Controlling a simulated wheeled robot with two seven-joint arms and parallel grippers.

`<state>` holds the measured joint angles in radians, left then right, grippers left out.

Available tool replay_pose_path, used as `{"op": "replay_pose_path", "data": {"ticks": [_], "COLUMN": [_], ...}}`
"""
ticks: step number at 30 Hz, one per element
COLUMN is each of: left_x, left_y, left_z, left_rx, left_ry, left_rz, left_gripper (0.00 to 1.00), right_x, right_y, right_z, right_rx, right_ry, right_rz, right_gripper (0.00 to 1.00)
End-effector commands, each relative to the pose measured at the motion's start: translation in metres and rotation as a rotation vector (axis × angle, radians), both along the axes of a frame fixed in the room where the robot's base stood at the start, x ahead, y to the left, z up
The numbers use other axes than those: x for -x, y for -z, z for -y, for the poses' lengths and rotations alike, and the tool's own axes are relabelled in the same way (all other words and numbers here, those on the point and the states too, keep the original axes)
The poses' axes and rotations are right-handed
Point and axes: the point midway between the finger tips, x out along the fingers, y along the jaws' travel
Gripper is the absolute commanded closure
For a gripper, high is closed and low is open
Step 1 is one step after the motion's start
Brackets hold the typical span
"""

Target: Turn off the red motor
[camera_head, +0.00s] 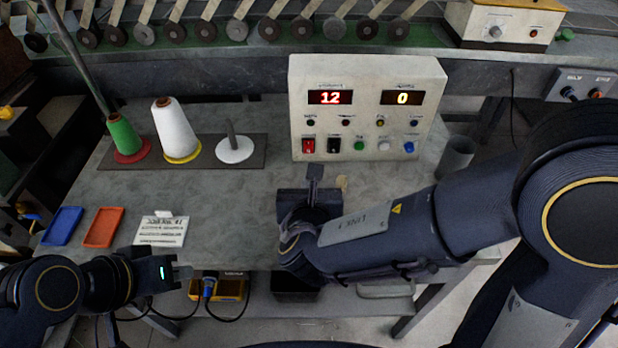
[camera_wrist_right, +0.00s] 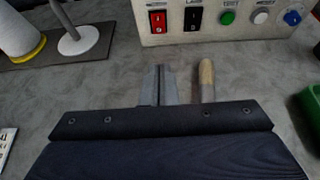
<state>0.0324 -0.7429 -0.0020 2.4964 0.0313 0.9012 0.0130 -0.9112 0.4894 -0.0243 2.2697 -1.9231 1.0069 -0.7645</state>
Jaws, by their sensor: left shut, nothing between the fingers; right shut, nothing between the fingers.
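The cream control box (camera_head: 368,75) stands at the back of the table. A red rocker switch (camera_head: 309,146) is at the left end of its lower row, and it also shows in the right wrist view (camera_wrist_right: 158,22). Its on or off position is too small to tell. My right gripper (camera_head: 314,172) is shut and empty, in front of the red switch and apart from it. Its fingertips (camera_wrist_right: 158,72) point toward the box. My left gripper (camera_head: 187,272) is shut and empty at the table's front left edge.
Displays read 12 and 0. A tan-tipped object (camera_wrist_right: 207,78) lies beside my right fingers. Thread spools (camera_head: 175,130) stand left; a grey cup (camera_head: 457,155) right.

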Motion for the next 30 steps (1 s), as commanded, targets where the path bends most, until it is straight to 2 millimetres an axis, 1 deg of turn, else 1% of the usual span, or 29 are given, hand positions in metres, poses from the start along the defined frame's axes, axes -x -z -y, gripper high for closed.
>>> {"op": "replay_pose_path", "data": {"ticks": [1,6,11,12,15,18,21,30], "left_x": [0.0,0.0,0.0,0.0,0.0,0.0,0.0,0.0], "left_y": [0.002,0.004,0.005,0.003,0.002,0.001,0.0,0.0], "left_z": [0.0,0.0,0.0,0.0,0.0,0.0,0.0,0.0], "left_rx": [0.0,0.0,0.0,0.0,0.0,0.0,0.0,0.0], "left_ry": [0.0,0.0,0.0,0.0,0.0,0.0,0.0,0.0], "left_rz": [0.0,0.0,0.0,0.0,0.0,0.0,0.0,0.0], "left_gripper": [1.0,1.0,1.0,1.0,1.0,1.0,1.0,1.0], "right_x": [-0.01,-0.044,-0.074,-0.081,-0.095,-0.104,-0.109,-0.11], "right_y": [0.006,0.022,0.034,0.032,0.034,0.035,0.035,0.036], "right_z": [0.001,0.001,0.001,0.001,0.001,0.0,0.0,0.0], "right_rx": [0.001,0.001,0.002,-0.001,-0.001,-0.001,-0.001,-0.002], "right_ry": [0.005,0.006,0.004,0.006,0.004,0.002,0.002,0.001], "right_rz": [-0.003,-0.003,-0.003,-0.001,-0.001,-0.002,0.0,0.0], "right_gripper": [1.0,1.0,1.0,1.0,1.0,1.0,1.0,1.0]}}
